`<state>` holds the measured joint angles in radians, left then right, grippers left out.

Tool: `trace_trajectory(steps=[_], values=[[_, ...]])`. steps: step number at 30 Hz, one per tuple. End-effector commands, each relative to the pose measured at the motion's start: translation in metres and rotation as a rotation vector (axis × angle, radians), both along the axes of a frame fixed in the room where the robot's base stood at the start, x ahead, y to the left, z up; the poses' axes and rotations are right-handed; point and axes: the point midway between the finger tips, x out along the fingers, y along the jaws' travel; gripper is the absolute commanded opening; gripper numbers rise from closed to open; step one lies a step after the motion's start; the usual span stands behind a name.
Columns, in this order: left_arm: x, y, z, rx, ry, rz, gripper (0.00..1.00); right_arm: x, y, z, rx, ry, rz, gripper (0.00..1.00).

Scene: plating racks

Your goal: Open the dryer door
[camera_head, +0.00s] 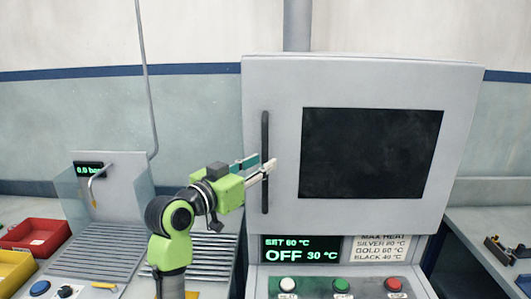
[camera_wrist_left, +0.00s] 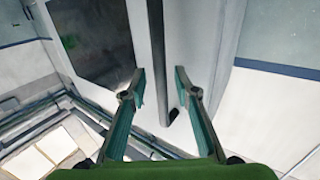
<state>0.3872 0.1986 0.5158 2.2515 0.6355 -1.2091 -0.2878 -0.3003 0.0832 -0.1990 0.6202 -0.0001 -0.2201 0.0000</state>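The dryer door (camera_head: 375,215) is a large light-grey panel with a dark window (camera_head: 372,153). It appears shut. A black vertical bar handle (camera_head: 265,195) runs along its left side. My left gripper (camera_head: 264,163) is at the handle, around its mid-height. In the left wrist view, the gripper (camera_wrist_left: 159,75) is open, with one finger on each side of the handle (camera_wrist_left: 157,40). A gap shows between each finger and the bar, so neither finger visibly touches it. My right gripper is not in view.
Below the door are a display (camera_head: 302,250) and a panel with green, white and red buttons (camera_head: 342,285). A ribbed sink area (camera_head: 95,258) with a tap lies left, beside red (camera_head: 35,236) and yellow bins (camera_head: 14,268). A counter (camera_head: 490,225) stands right. Wall space left of the door is clear.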

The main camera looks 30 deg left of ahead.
Motion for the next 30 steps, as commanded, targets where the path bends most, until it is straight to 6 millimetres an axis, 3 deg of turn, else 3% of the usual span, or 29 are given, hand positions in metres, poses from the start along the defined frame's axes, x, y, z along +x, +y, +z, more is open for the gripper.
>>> trace_trajectory(steps=[6, 17, 20, 21, 30], values=[[0.023, -0.001, 0.001, -0.002, 0.0, -0.001, 0.28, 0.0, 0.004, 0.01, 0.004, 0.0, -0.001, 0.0], [0.028, -0.001, 0.0, 0.001, 0.0, 0.0, 0.28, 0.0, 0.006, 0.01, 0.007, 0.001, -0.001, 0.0], [0.027, -0.001, 0.0, 0.001, 0.0, 0.0, 0.02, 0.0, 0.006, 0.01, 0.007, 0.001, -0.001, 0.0], [0.027, -0.001, 0.0, 0.001, 0.0, 0.0, 0.0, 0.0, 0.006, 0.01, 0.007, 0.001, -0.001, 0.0], [0.03, -0.002, 0.0, 0.0, 0.0, -0.008, 0.0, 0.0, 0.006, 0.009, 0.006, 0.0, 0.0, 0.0]])
